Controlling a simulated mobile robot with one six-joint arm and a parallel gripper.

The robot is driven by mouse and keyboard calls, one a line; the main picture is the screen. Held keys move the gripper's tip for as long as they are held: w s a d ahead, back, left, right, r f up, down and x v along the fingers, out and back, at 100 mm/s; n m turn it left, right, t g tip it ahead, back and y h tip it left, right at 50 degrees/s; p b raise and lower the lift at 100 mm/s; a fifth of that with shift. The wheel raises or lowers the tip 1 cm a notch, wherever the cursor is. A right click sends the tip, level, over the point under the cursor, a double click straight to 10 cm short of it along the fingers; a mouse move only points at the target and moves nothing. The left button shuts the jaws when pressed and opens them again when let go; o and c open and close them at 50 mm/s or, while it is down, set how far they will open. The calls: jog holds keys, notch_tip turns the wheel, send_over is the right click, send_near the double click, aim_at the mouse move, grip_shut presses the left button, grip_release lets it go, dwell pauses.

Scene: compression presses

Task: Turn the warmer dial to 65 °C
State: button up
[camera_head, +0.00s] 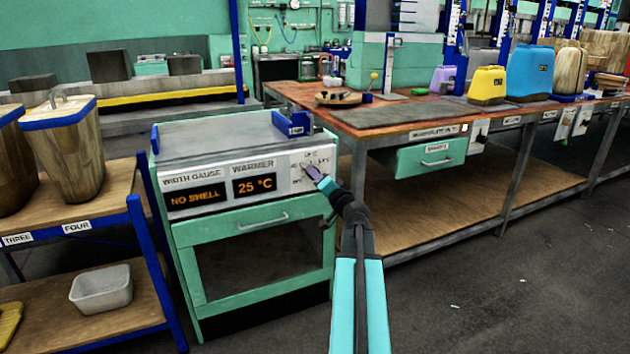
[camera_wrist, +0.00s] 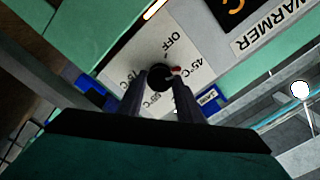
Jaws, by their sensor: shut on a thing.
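The warmer dial is a small dark knob (camera_wrist: 158,77) on a white panel with a red mark at its edge. In the wrist view the red mark lies on the side of the 45 °C label, below the OFF label. Other temperature labels are partly hidden by my fingers. My gripper (camera_wrist: 160,84) is shut on the knob, one finger on each side. In the head view my gripper (camera_head: 314,173) reaches the dial panel (camera_head: 323,157) at the right of the warmer front. The warmer display (camera_head: 255,185) reads 25 °C.
The width gauge display (camera_head: 185,197) reads NO SHELL. Below is a green-framed door with a handle (camera_head: 262,222). A workbench (camera_head: 415,115) stands to the right and a blue-framed shelf (camera_head: 140,215) to the left. Open floor (camera_head: 480,290) lies at the front right.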

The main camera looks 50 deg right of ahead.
jog(key=shift+w+a+r+m+p, duration=0.1)
jog(key=shift+m+p, duration=3.2)
jog(key=shift+m, duration=3.1)
jog(key=shift+w+a+m+p, duration=0.1)
jog(key=shift+m+p, duration=3.2)
jog(key=shift+m, duration=3.1)
jog(key=o, duration=1)
jog(key=shift+o, duration=0.2)
jog(key=shift+d, duration=0.1)
jog(key=shift+s, duration=0.1)
